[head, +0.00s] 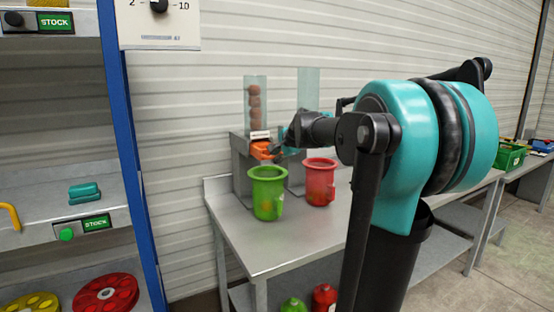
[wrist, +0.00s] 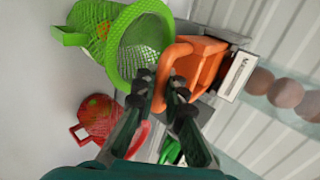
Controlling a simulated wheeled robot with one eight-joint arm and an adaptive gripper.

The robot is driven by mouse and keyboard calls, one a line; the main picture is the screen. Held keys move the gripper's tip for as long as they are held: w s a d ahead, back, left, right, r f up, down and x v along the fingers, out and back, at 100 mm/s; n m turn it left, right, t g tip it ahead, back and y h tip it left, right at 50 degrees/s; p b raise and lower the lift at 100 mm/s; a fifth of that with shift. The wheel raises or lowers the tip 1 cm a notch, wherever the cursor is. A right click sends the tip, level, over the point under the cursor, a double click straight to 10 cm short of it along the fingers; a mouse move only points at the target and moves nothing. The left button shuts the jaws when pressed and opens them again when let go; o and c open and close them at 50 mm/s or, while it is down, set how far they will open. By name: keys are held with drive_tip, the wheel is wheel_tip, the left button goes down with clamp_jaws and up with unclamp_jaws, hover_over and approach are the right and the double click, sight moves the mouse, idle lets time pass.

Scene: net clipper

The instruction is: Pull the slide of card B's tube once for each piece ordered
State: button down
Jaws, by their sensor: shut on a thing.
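An orange slide (head: 262,150) sits at the foot of a clear tube (head: 255,95) holding several brown balls, with a small white card (head: 260,134) on it. In the wrist view the slide (wrist: 200,68) has a looped handle, and the card (wrist: 233,75) is too small to read. My gripper (wrist: 168,88) is shut on the slide's handle; it also shows in the head view (head: 282,150). A green net cup (head: 268,192) stands below the slide, with something orange inside in the wrist view (wrist: 143,55). A red cup (head: 319,182) stands to its right.
A second clear tube (head: 308,88) stands to the right, partly behind my arm. Both cups stand on a grey metal table (head: 245,238). A blue-post shelf (head: 125,140) is at the left. A green crate (head: 512,157) is at the far right.

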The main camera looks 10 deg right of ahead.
drive_tip(key=w+a, duration=0.1)
drive_tip(key=w, duration=0.2)
drive_tip(key=w+a, duration=0.1)
drive_tip(key=w, duration=0.4)
drive_tip(key=shift+w+a, duration=0.4)
idle(0.4)
idle(0.3)
drive_tip(key=c, duration=1.5)
unclamp_jaws()
drive_tip(key=shift+c, duration=0.2)
drive_tip(key=shift+s, duration=0.1)
